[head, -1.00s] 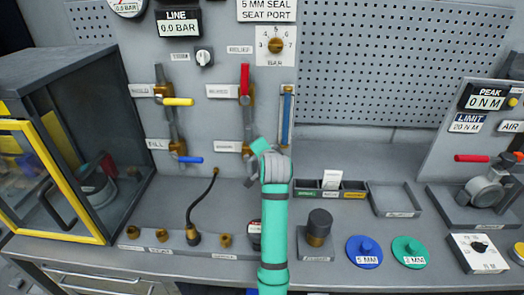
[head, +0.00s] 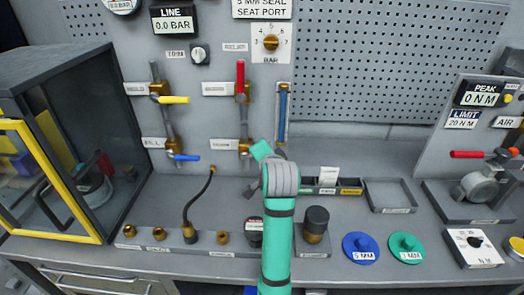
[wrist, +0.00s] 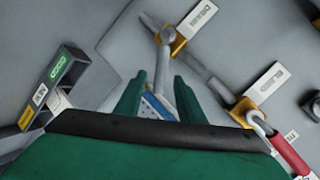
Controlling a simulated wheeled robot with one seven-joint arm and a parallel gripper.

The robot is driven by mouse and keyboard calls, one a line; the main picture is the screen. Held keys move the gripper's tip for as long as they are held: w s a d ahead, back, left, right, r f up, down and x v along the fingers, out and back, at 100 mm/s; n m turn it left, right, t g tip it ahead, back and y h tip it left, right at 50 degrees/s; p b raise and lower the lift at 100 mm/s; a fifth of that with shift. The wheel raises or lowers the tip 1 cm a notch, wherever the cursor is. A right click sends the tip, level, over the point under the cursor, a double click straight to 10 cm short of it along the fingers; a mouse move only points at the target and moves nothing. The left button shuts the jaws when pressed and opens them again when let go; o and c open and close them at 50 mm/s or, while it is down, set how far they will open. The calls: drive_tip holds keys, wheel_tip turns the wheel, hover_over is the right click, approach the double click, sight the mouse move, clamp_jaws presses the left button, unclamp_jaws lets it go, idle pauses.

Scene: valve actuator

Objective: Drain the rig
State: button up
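The drain valve (head: 243,147) is a brass body with a label on its left, low on the back panel under the red-handled valve (head: 241,88). In the wrist view the drain valve (wrist: 176,40) shows at the top, beside its label, with a pale grey lever running down from it. My gripper (head: 262,150) is close to the drain valve, at its right in the head view. In the wrist view its two green fingers (wrist: 157,92) stand apart, with the lever between them in the picture. Whether they touch it cannot be told. The line gauge (head: 173,19) reads 0.0 bar.
Yellow (head: 173,99) and blue (head: 185,157) levers sit left of the red-handled valve. A blue strip gauge (head: 283,113) stands close right of it. A black hose (head: 190,210) rises from the bench. A glass-fronted cabinet (head: 55,85) is at left.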

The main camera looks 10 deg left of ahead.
drive_tip(key=shift+v, duration=0.95)
drive_tip(key=shift+d, duration=0.2)
drive_tip(key=shift+c, duration=0.5)
drive_tip(key=shift+s+a+f, duration=0.1)
drive_tip(key=shift+a, duration=0.1)
drive_tip(key=c, duration=0.5)
drive_tip(key=shift+a+f+m, duration=0.1)
drive_tip(key=shift+f+m, duration=0.1)
drive_tip(key=shift+m, duration=0.2)
clamp_jaws()
drive_tip(key=s+d+f+m+t+h, duration=0.1)
drive_tip(key=s+f+m+t, duration=0.15)
drive_tip(key=m, duration=0.65)
drive_tip(key=s+d+f+m+t+h, duration=0.1)
drive_tip(key=s+f+m+t, duration=0.2)
drive_tip(key=m, duration=0.6)
drive_tip(key=w+a+r, duration=0.1)
drive_tip(key=w+a, duration=0.1)
drive_tip(key=w, duration=0.7)
